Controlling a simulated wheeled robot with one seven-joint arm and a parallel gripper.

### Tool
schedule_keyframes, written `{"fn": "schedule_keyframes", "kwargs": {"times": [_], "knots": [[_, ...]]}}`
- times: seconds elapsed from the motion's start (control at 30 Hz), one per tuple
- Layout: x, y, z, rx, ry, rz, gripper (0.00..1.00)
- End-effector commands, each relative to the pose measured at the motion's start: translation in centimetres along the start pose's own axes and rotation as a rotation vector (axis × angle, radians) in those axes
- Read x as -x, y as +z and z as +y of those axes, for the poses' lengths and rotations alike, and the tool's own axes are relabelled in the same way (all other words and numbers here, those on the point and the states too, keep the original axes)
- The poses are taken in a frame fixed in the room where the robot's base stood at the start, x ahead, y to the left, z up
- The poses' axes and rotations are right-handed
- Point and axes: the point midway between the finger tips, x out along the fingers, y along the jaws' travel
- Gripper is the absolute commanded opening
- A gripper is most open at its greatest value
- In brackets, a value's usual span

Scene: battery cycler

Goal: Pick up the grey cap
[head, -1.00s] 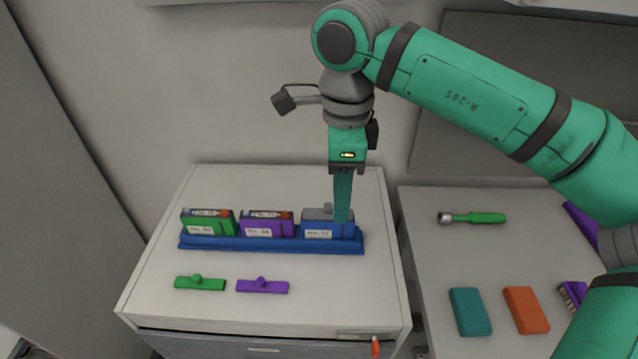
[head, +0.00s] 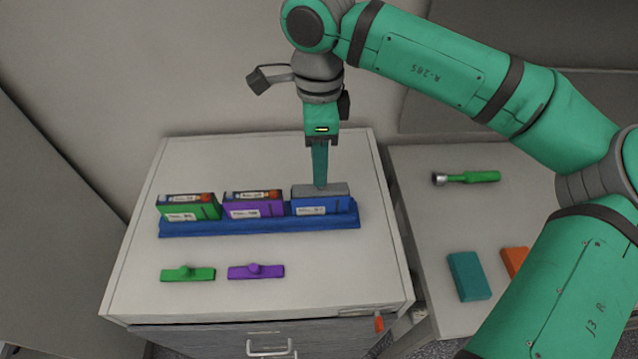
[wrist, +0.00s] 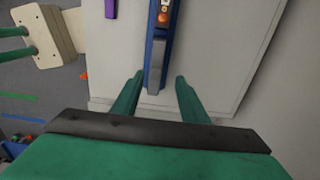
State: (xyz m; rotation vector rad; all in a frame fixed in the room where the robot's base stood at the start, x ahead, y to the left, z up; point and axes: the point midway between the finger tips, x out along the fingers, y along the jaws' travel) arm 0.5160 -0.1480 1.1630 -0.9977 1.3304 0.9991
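The grey cap (head: 336,189) sits on top of the blue battery (head: 312,205), at the right end of the blue rack (head: 262,224). In the wrist view the grey cap (wrist: 156,68) is a narrow strip lying between my fingers. My gripper (head: 320,184) points down at the cap, its tips near the cap's top in the head view. My gripper (wrist: 159,76) is open, with a visible gap on each side of the cap. The cap's knob is not clearly visible now.
A green battery (head: 188,208) and a purple battery (head: 254,205) fill the rack to the left. A green cap (head: 188,274) and a purple cap (head: 256,272) lie in front. A side table holds a green-handled tool (head: 470,177) and a teal block (head: 468,276).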

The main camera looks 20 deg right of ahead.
Motion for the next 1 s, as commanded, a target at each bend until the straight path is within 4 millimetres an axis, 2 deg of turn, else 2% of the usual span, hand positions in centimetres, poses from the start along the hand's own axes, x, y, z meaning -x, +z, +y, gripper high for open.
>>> {"fn": "schedule_keyframes", "kwargs": {"times": [0.4,0.63,0.8,1.0], "knots": [[-4.7,0.2,0.5,0.01,0.0,-0.001,0.4],[-4.9,-0.1,0.5,0.005,0.0,0.0,0.4],[-4.9,-0.2,0.5,0.004,0.0,0.0,0.0],[-4.9,-0.2,0.4,0.003,0.0,0.0,0.0]]}}
